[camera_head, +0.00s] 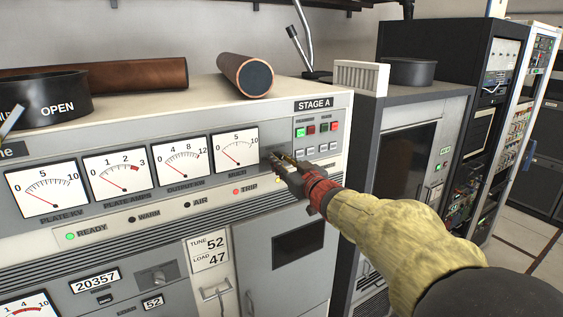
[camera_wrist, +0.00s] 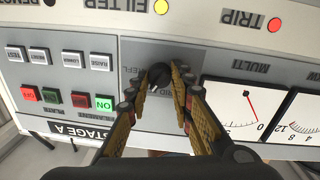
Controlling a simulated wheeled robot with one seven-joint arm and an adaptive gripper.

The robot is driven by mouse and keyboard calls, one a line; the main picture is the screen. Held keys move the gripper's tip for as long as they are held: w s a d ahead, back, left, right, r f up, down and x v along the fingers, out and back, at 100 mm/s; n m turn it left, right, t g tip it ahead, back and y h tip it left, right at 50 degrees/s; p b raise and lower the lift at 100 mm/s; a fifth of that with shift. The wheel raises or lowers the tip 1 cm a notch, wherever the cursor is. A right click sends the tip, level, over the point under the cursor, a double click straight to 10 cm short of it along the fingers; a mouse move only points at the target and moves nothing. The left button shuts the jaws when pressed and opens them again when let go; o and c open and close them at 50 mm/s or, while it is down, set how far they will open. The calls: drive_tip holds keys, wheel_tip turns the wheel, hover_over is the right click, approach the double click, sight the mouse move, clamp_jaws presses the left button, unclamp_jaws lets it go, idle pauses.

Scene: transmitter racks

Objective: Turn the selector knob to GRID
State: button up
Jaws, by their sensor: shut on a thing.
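The selector knob (camera_wrist: 159,76) is dark and round, on the grey panel beside the MULTI meter (camera_wrist: 243,108). The wrist view shows the panel upside down. My gripper (camera_wrist: 160,83) has one finger on each side of the knob and is shut on it. Printed letters around the knob are partly covered by the fingers, so I cannot read which position the knob points to. In the head view my gripper (camera_head: 274,158) reaches the panel just right of the MULTI meter (camera_head: 236,148) and hides the knob.
Green and red buttons (camera_wrist: 80,99) and pale push buttons (camera_wrist: 72,58) sit beside the knob under the STAGE A label (camera_head: 314,105). A copper-ended tube (camera_head: 245,76) and a black OPEN ring (camera_head: 48,101) lie on the cabinet top. Darker racks (camera_head: 450,70) stand to the right.

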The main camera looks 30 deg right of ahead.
clamp_jaws()
drive_tip(key=shift+f+n+b, duration=0.1)
drive_tip(key=shift+n+b, duration=0.3)
drive_tip(key=shift+f+n+t+b, duration=0.1)
drive_tip(key=shift+n+t+b, duration=0.2)
drive_tip(key=shift+n+b, duration=5.05)
drive_tip(key=shift+n, duration=0.45)
drive_tip(key=o, duration=0.8)
unclamp_jaws()
